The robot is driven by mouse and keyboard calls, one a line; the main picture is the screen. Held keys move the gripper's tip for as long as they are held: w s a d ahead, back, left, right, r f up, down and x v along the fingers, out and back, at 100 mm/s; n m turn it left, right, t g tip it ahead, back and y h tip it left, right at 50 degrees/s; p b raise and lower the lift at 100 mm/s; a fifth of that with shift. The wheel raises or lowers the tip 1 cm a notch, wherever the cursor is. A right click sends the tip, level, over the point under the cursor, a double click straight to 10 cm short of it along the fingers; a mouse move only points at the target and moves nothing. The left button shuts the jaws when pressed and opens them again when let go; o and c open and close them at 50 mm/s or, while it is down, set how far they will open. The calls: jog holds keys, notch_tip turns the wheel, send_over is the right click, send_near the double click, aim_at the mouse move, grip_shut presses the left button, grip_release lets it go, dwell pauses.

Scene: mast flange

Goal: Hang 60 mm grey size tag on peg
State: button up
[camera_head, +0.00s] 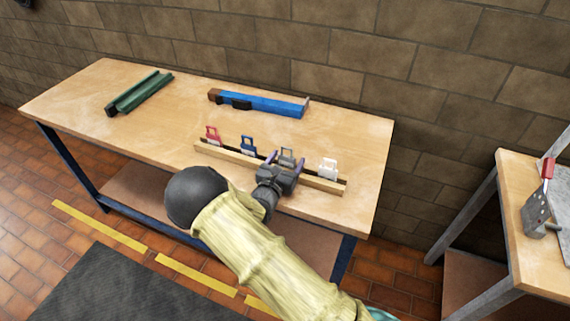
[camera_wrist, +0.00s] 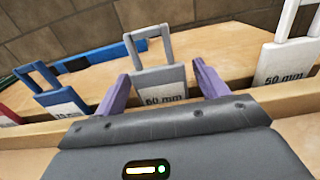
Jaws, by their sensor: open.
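The grey tag (camera_wrist: 160,84) marked 60 mm stands upright in the wooden rack, with its square loop handle at the top. It also shows in the head view (camera_head: 287,158). My gripper (camera_wrist: 164,85) is open, with one purple finger on each side of the tag and apart from it in the wrist view. In the head view my gripper (camera_head: 280,160) is at the rack's near side. A peg on a plate at the right table (camera_head: 540,215) holds a red-handled piece; whether it is the task's peg I cannot tell.
The wooden rack (camera_head: 220,153) also holds a red tag (camera_head: 212,135), a blue tag (camera_head: 248,145) and a white tag (camera_head: 328,169) marked 50 mm. Behind lie a blue tool (camera_head: 270,104) and a green channel (camera_head: 140,93). The workbench (camera_head: 185,115) is otherwise largely clear.

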aim_at(286, 147)
jog(key=shift+c, duration=0.4)
jog(key=c, duration=0.9)
jog(key=shift+r+p, duration=2.5)
jog(key=shift+r, duration=0.5)
